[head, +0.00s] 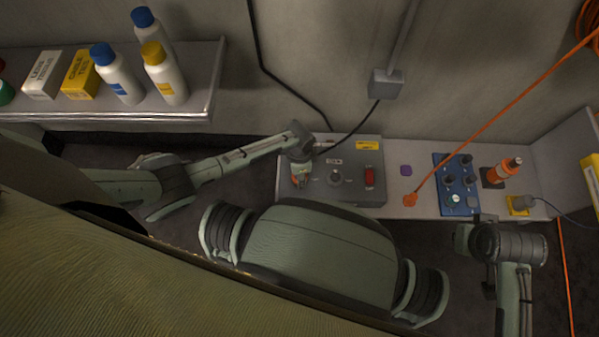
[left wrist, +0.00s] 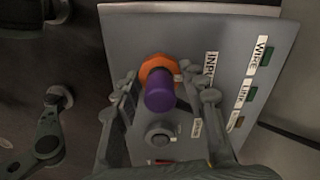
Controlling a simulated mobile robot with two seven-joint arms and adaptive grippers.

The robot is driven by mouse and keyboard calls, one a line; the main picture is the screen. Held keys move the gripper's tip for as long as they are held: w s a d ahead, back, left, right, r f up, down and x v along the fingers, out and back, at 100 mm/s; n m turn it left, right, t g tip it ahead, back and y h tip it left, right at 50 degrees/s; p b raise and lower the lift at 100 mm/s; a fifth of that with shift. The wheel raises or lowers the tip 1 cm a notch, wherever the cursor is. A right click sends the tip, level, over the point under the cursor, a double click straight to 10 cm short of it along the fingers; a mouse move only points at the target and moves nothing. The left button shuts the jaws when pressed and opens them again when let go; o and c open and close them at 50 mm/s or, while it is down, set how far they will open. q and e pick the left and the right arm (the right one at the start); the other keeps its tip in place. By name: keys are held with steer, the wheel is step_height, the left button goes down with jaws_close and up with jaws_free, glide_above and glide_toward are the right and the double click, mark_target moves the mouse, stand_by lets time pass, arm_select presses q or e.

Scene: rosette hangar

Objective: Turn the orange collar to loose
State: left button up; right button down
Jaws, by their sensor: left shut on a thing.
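The orange collar (left wrist: 158,67) sits around the base of a purple plug (left wrist: 160,92) on a grey panel (left wrist: 165,30), beside the INPUT label, in the left wrist view. My left gripper (left wrist: 157,80) has its fingers on either side of the collar and is shut on it. In the head view my left gripper (head: 299,172) reaches down at the left end of the same grey box (head: 350,150) and mostly hides the collar. My right gripper (head: 468,238) is at the lower right, away from the box; its fingers are not clear.
A black knob (head: 335,177) and a red switch (head: 369,177) are on the box. A shelf (head: 190,108) with bottles is upper left.

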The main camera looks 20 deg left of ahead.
arm_select(q)
steer(key=o, duration=1)
steer(key=shift+a, duration=0.2)
steer(key=shift+o, duration=0.8)
steer(key=shift+d, duration=0.1)
step_height(320, 180, up, 12)
